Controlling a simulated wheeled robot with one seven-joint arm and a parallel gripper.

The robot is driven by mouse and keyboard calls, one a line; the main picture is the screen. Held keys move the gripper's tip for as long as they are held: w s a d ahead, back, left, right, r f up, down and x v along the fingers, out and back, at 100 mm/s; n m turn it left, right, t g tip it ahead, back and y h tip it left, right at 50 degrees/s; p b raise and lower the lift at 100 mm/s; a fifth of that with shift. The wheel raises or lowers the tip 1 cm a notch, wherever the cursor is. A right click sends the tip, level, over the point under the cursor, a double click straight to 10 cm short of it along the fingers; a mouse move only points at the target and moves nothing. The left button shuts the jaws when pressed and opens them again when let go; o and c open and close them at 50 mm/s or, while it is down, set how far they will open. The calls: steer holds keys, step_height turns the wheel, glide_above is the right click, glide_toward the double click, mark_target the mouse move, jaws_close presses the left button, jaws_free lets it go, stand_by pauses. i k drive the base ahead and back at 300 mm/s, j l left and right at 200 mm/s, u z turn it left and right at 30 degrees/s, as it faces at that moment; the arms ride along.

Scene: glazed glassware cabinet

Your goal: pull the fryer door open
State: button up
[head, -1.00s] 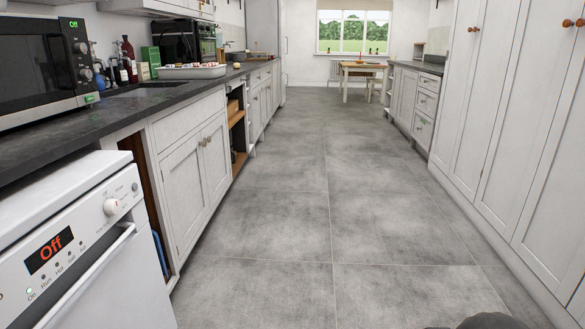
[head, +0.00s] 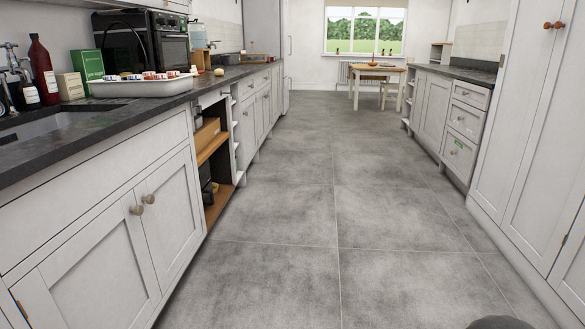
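A black boxy appliance (head: 148,42), which looks like the fryer, stands on the left counter behind a white tray. Its front faces right towards the aisle and shows a dark glass door (head: 175,50) that appears shut, with controls above it. The view is too slanted and small to make out the door handle clearly. My gripper is not in view. A dark rounded piece at the bottom right edge is probably part of my own body.
The white tray (head: 140,88) of small items sits on the dark counter (head: 75,135) in front of the appliance. Bottles (head: 43,72) and a sink (head: 45,124) are nearer. The tiled floor (head: 290,190) is clear up to the wooden table (head: 376,72). Tall cupboards (head: 535,130) line the right.

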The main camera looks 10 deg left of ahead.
mark_target(173, 51)
steer(key=i+u, duration=0.15)
steer(key=i, duration=0.4)
steer(key=i+u, duration=0.15)
steer(key=i, duration=0.45)
steer(key=i+u, duration=0.15)
steer(key=i, duration=0.4)
steer(key=i+l+u, duration=0.15)
steer(key=i, duration=0.45)
